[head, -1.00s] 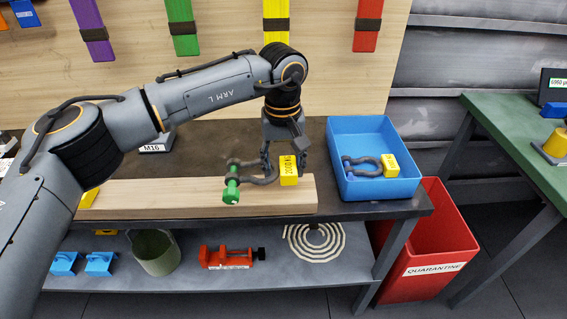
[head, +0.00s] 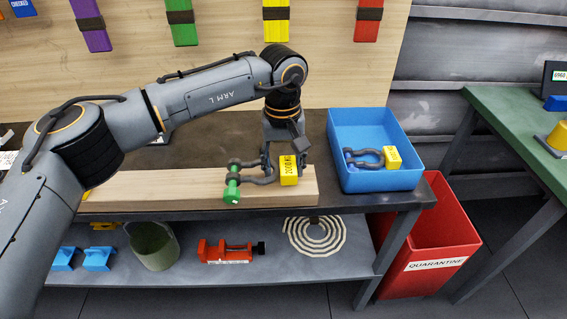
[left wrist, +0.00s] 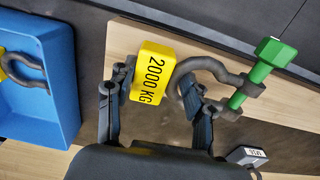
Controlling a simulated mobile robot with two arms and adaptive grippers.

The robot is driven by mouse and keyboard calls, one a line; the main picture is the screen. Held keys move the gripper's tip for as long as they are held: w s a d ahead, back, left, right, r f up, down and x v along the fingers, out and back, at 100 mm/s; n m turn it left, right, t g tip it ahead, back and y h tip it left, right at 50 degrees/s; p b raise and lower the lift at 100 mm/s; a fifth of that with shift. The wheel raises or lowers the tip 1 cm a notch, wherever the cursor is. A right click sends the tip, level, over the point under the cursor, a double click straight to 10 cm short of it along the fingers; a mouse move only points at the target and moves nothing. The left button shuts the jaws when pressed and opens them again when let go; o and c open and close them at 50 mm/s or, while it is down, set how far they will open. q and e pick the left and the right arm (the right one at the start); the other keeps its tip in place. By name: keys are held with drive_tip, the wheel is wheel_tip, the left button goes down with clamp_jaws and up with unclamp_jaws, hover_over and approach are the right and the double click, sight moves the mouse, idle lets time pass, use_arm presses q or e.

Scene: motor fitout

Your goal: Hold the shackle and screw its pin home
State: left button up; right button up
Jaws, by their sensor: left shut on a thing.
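My left gripper (head: 285,165) is shut on a dark grey bow shackle (head: 262,180) near its yellow "2000 KG" tag (head: 289,171). The green pin (head: 232,188) crosses the shackle's ears at the end away from the gripper, its hex head towards the front. The left wrist view shows the gripper (left wrist: 153,82), the tag (left wrist: 152,72), the shackle (left wrist: 205,64) and the green pin (left wrist: 262,72). I cannot tell how deep the pin's thread sits. The shackle is over the wooden plank (head: 160,190); whether it touches is unclear. My right gripper is not in view.
A blue bin (head: 385,183) holding another shackle with a yellow tag (head: 392,157) stands on the bench at right. A red quarantine bin (head: 440,240) is on the floor beside the bench. A red vise (head: 225,252) and a coiled rope (head: 316,236) are on the lower shelf.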

use_arm(q)
drive_tip(key=shift+f+b, duration=1)
drive_tip(key=shift+f, duration=0.45)
drive_tip(key=o, duration=1.3)
drive_tip(key=c, duration=1.3)
